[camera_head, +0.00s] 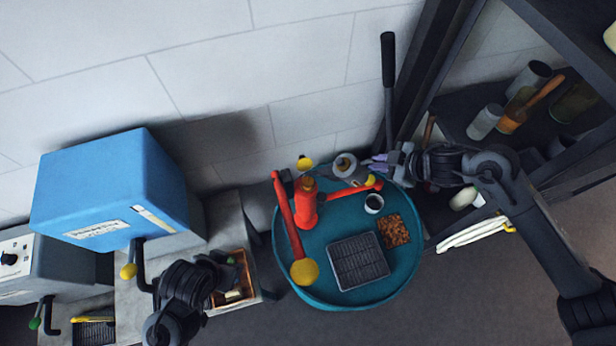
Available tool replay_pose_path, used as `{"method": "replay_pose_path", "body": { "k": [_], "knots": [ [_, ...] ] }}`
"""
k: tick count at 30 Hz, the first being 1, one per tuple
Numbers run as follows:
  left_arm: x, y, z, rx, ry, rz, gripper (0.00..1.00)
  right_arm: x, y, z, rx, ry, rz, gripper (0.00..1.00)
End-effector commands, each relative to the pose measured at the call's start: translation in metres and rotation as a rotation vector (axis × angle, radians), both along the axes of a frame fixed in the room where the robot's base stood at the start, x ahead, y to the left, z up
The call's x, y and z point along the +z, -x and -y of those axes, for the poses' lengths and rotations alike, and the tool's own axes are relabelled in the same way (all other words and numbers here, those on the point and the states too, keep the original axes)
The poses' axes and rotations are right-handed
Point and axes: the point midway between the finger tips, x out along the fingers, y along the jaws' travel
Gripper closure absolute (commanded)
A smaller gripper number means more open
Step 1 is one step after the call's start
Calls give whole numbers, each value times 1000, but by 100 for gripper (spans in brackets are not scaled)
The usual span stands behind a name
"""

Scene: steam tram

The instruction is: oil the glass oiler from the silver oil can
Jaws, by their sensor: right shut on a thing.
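My right gripper (377,164) comes in from the right over the back of the round teal tray. It is shut on a small silver-grey can (345,166) with a brownish top, which looks like the silver oil can. The can is beside the red stand (306,208), close to its right red lever; I cannot tell whether they touch. A brass-coloured fitting (309,184) tops the stand. I cannot make out which part is the glass oiler. My left arm shows at the lower left by a small open box; its fingertips are not clear.
The teal tray (345,300) also holds a black ribbed grate (358,262), a brown granular patch (394,231) and a small dark-filled cup (374,203). A blue box (110,190) stands left. A dark shelf with jars (485,122) stands right. A black-handled lever (388,60) rises behind.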

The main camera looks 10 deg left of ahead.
Motion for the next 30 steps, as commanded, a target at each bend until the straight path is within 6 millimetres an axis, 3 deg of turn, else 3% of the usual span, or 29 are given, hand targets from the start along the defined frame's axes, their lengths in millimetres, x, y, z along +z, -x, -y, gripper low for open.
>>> {"method": "replay_pose_path", "body": {
  "k": [30],
  "knots": [
    [-7,0,-3,-8,-12,0,55,-8,-1,1,0,-50,-12,100]
  ]
}}
